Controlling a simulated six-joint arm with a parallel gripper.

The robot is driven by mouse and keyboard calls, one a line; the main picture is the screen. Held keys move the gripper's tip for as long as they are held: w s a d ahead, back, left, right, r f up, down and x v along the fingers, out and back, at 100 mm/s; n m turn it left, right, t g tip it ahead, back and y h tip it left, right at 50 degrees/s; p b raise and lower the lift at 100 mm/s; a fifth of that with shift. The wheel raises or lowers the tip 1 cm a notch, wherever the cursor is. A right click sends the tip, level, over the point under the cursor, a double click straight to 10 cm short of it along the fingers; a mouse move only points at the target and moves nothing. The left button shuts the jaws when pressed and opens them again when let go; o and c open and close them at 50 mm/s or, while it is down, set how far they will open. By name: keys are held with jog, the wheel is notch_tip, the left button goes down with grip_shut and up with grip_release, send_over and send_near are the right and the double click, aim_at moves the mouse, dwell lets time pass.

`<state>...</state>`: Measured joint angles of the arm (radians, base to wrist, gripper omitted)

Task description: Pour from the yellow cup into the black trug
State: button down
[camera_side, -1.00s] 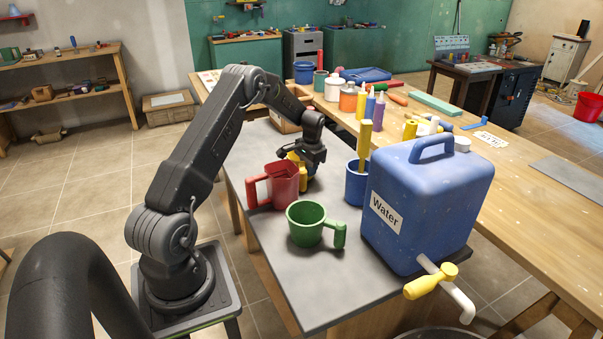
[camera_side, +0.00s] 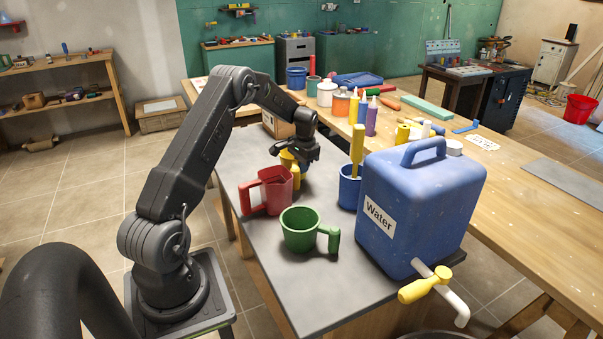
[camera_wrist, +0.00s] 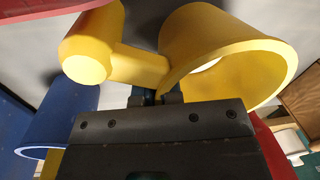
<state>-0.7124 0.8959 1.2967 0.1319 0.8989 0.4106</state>
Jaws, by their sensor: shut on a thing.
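The yellow cup (camera_side: 287,159) is partly hidden behind the red cup and my gripper in the side view. In the wrist view the yellow cup (camera_wrist: 225,55) shows its open rim at the right and its thick handle at the left. My gripper (camera_side: 302,160) is shut on the short bar between handle and body, as the wrist view (camera_wrist: 155,97) shows. I cannot tell whether the cup touches the table. A dark curved rim (camera_side: 445,334) shows at the bottom edge of the side view, below the spout. It may be the black trug; most of it is out of view.
The red cup (camera_side: 274,190) stands just in front of the yellow one. The green cup (camera_side: 300,230) is nearer, and a blue cup (camera_side: 348,190) stands to the right. The big blue water container (camera_side: 420,210) with its tap fills the table's right side.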

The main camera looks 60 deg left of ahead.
notch_tip(320, 180, up, 15)
jog(key=shift+r, duration=0.2)
jog(key=c, duration=1.8)
grip_release()
grip_shut()
